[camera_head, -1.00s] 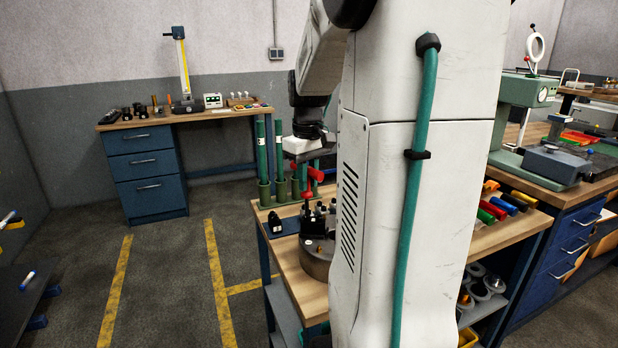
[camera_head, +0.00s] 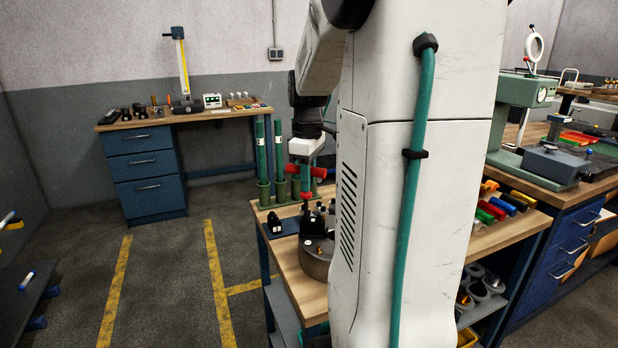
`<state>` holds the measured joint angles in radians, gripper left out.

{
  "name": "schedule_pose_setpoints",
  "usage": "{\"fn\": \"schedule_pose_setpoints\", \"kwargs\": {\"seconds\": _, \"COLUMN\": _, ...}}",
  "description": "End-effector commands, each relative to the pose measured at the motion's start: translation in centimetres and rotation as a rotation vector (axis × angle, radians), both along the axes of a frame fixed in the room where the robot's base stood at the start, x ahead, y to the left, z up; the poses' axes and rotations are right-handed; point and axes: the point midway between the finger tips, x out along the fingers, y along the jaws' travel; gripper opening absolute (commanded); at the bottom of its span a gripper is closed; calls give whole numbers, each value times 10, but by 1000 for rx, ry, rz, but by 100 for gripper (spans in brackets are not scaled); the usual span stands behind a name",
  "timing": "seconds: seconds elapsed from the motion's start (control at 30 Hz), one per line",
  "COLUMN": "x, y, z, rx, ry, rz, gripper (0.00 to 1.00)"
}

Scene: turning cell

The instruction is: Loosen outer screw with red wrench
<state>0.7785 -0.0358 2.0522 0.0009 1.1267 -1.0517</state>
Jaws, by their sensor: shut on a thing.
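My gripper (camera_head: 304,163) points down above the near bench, left of my white column. It is shut on the red wrench (camera_head: 306,194), a T-shaped key with a red crossbar. The wrench hangs roughly upright, its stem pointing down. Its lower end is over or close to a group of black tool parts (camera_head: 313,217) on a round grey metal piece (camera_head: 316,262). I cannot tell whether the wrench touches them. The outer screw is too small to make out, and my column hides the right side of this piece.
Tall green tubes (camera_head: 262,150) stand in holders just behind and left of the wrench. A black block (camera_head: 275,224) sits on a blue mat at the bench's left edge. Coloured handles (camera_head: 500,208) lie to the right of my column. Open floor lies left.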

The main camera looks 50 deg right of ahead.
Motion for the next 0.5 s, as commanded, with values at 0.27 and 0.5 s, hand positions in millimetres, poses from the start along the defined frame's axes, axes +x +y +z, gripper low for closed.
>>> {"fn": "schedule_pose_setpoints", "kwargs": {"seconds": 0.27, "x": 0, "y": -1, "z": 0, "rx": 0, "ry": 0, "rz": 171, "gripper": 0}}
{"fn": "schedule_pose_setpoints", "kwargs": {"seconds": 0.5, "x": 0, "y": -1, "z": 0, "rx": 0, "ry": 0, "rz": 179, "gripper": 0}}
